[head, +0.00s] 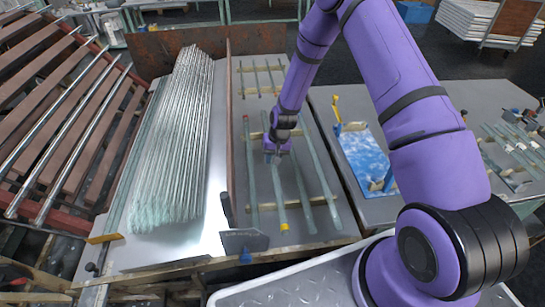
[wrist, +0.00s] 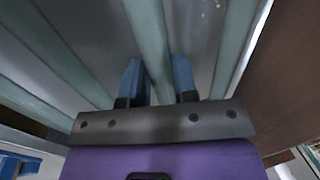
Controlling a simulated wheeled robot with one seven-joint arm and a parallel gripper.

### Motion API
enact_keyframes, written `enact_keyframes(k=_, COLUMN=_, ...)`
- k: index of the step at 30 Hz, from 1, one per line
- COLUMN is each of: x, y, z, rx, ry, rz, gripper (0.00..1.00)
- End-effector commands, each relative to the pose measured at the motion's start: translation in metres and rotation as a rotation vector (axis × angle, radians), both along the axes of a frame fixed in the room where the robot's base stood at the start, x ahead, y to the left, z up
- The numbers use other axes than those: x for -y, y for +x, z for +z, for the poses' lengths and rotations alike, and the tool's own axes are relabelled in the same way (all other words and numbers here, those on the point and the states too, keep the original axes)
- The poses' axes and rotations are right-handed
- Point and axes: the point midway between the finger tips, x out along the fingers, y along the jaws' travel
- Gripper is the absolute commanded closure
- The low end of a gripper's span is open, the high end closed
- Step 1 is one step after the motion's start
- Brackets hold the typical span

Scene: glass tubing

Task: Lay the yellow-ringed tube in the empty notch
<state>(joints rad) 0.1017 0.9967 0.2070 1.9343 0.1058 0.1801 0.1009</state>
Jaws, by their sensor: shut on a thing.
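The yellow-ringed tube (head: 279,200) is pale green glass with a yellow band at its near end. It lies lengthwise among other tubes over the wooden notched supports (head: 314,201). My gripper (head: 275,156) is shut on this tube, towards its far part. In the wrist view my gripper (wrist: 158,82) has one blue finger on each side of a tube (wrist: 149,35). I cannot tell whether the tube rests in the supports or is slightly lifted. The empty notch cannot be made out for certain; my arm hides part of the far support.
Similar tubes lie close by, one on the left (head: 251,180) and others on the right (head: 319,172). A dense stack of glass tubes (head: 180,140) lies left of an upright brown divider (head: 229,130). A blue cloud-patterned panel (head: 364,155) with small supports is on the right table.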

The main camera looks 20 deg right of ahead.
Motion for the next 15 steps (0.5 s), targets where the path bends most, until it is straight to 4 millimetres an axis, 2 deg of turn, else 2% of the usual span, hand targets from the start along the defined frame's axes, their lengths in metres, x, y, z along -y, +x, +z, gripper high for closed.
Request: enact_keyframes(k=15, x=0.0, y=0.0, z=-0.012, rx=0.0, ry=0.0, rz=0.0, gripper=0.98)
